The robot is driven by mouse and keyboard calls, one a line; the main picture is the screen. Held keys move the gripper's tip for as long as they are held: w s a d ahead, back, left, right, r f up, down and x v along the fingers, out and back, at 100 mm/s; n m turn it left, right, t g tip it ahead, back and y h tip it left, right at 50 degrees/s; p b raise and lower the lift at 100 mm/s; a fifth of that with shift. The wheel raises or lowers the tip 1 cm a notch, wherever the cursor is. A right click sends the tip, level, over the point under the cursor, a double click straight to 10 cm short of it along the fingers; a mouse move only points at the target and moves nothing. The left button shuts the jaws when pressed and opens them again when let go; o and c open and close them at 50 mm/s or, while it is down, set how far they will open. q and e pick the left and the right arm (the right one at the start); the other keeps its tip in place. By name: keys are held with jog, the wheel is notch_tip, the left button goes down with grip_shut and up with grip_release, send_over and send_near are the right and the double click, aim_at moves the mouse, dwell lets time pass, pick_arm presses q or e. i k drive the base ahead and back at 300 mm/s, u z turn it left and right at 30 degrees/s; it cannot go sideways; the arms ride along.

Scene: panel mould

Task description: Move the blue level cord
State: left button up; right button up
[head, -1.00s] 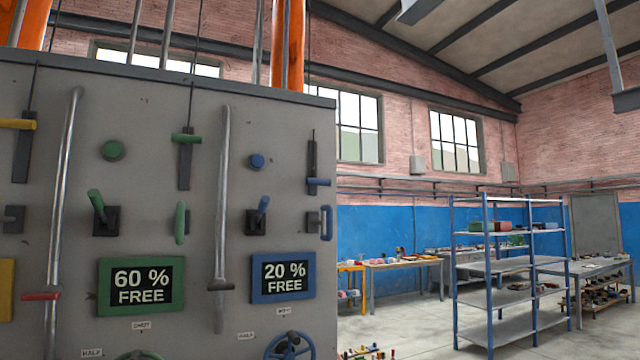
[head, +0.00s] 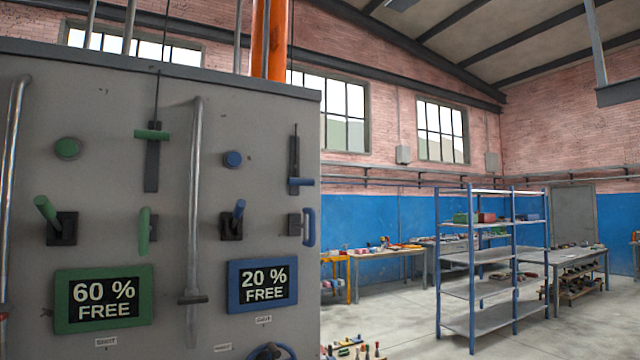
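The blue level cord shows near the right edge of the grey panel (head: 110,110). It is a thin dark cord with a dark slider plate, and a short blue crossbar handle (head: 302,182) sits low on it. A blue-framed display (head: 262,286) reading "20 % FREE" is below and to the left. Neither of my grippers is in view.
Around the handle are a blue button (head: 233,159), a blue lever (head: 239,209) and a blue side pull (head: 309,227). A vertical metal pipe (head: 194,200) stands out left of them. A shelf rack (head: 491,255) stands right; floor between is open.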

aim_at(291, 181)
jog(key=z, duration=0.45)
jog(key=i, duration=0.8)
jog(key=z, duration=0.5)
